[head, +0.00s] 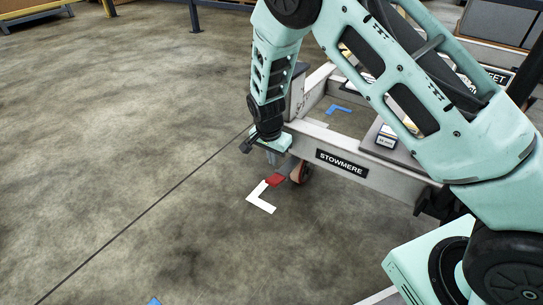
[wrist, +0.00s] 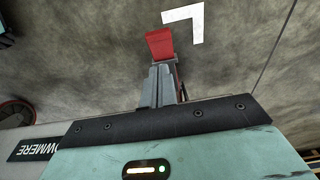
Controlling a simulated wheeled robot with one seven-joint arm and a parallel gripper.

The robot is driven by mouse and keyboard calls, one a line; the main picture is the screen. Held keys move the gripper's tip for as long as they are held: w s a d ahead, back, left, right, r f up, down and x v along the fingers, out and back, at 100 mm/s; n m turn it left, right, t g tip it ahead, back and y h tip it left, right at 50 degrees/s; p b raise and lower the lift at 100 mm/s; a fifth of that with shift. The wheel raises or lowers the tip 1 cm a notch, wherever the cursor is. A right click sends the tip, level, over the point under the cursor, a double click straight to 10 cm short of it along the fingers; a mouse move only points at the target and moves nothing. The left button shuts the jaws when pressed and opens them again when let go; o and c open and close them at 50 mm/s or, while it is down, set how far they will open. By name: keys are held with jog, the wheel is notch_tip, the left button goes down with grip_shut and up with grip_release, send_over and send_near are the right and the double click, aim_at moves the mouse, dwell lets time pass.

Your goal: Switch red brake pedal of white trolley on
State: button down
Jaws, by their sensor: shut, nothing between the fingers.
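The red brake pedal (head: 275,180) sticks out low at the near left corner of the white trolley (head: 385,178), by a caster wheel (head: 300,172). In the wrist view the red pedal (wrist: 160,43) shows just beyond my fingertips. My gripper (head: 272,158) points down above the pedal, and its shut fingers also show in the wrist view (wrist: 160,72). They hold nothing. In the wrist view the fingertips overlap the pedal's lower edge; I cannot tell whether they touch it. The trolley's frame carries a black STOWMERE label (head: 342,163).
A white L-shaped floor mark (head: 259,198) lies beside the pedal, and a blue mark (head: 339,108) lies on the floor behind the trolley's front beam. Boxes (head: 385,140) sit on the trolley to the right.

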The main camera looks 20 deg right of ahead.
jog(key=b, duration=0.3)
send_over(271, 183)
jog(key=f, duration=0.5)
jog(key=shift+w+d+f, duration=0.15)
jog(key=shift+w+d, duration=0.2)
jog(key=shift+s+a+f+b, duration=0.2)
jog(key=shift+f+b, duration=0.3)
jog(key=shift+f, duration=0.3)
jog(key=shift+s+a, duration=0.1)
jog(key=shift+a, duration=0.05)
jog(key=shift+s+a+f+t+h+p, duration=0.1)
jog(key=shift+a+f+t+h+p, duration=0.2)
jog(key=shift+p, duration=0.35)
jog(key=shift+s+a+f+t+h+p, duration=0.1)
jog(key=shift+s+f+t+h+p, duration=0.15)
jog(key=shift+h+p, duration=0.35)
jog(key=shift+s+a+f+t+h+p, duration=0.15)
jog(key=shift+f+t+h+p, duration=0.15)
jog(key=shift+f, duration=0.45)
jog(key=shift+s+a+f+t+h+p, duration=0.1)
jog(key=shift+a+f+t+h+p, duration=0.2)
jog(key=shift+f, duration=0.45)
jog(key=shift+s+a+f+t+h+p, duration=0.1)
jog(key=shift+f+t+h+p, duration=0.25)
jog(key=shift+f, duration=0.4)
